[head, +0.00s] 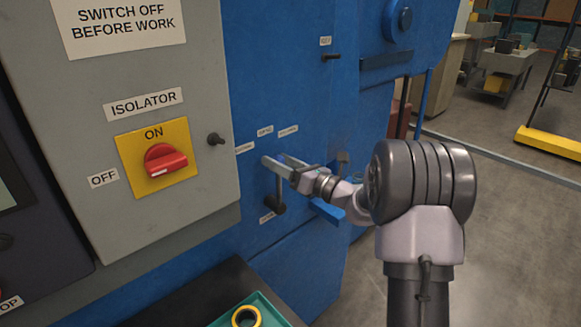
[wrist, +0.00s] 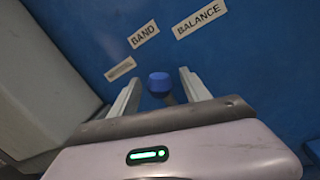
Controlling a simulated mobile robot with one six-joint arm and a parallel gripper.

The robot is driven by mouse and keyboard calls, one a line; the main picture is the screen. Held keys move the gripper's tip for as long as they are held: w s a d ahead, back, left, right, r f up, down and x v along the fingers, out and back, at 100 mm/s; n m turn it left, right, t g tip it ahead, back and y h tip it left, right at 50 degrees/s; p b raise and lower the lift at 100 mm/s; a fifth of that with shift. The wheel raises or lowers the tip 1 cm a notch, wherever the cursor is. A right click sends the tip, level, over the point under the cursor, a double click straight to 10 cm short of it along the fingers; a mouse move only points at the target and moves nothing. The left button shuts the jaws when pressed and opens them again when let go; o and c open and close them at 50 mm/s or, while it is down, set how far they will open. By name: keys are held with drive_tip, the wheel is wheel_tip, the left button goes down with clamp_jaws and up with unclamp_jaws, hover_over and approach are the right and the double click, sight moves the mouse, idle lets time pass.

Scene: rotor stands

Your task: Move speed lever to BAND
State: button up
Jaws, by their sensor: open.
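The speed lever is on the blue machine front; its dark arm (head: 279,187) rises from a pivot hub in the head view. Its blue knob (wrist: 159,82) shows in the wrist view, between the two fingers of my gripper (wrist: 158,77), with a visible gap on each side. My gripper (head: 274,158) is open around the knob in the head view, partly hiding it. The BAND label (wrist: 143,35) is just above the knob in the wrist view, and the BALANCE label (wrist: 200,20) is up and right. Which label the lever points at is hard to tell.
The grey isolator box (head: 205,190) with its red switch (head: 166,161) stands out to the left of the lever. A green tray (head: 270,308) with a yellow ring (head: 246,317) is below. A small black knob (head: 331,57) is higher on the machine. Open floor lies right.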

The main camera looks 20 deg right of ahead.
drive_tip(key=v, duration=1.7)
drive_tip(key=shift+p, duration=0.45)
drive_tip(key=s+a+n+g+y+b, duration=0.1)
drive_tip(key=s+a+n+g, duration=0.25)
drive_tip(key=a, duration=0.35)
drive_tip(key=s+a+f+n+g+b, duration=0.1)
drive_tip(key=s+a+n+g, duration=0.2)
drive_tip(key=a+n, duration=0.25)
drive_tip(key=s+a+n+g+y+b, duration=0.1)
drive_tip(key=s+a+n+g, duration=0.25)
drive_tip(key=a, duration=0.35)
drive_tip(key=s+f+n+h+b, duration=0.2)
drive_tip(key=s+f+n+h, duration=0.1)
drive_tip(key=s+n+h, duration=0.2)
drive_tip(key=s+f+n+h+b, duration=0.2)
drive_tip(key=s+n+h, duration=0.3)
drive_tip(key=s+n, duration=0.5)
drive_tip(key=shift+s+a+f+n+b, duration=0.35)
drive_tip(key=shift+a+f+n+b, duration=0.1)
drive_tip(key=shift+f+n, duration=0.25)
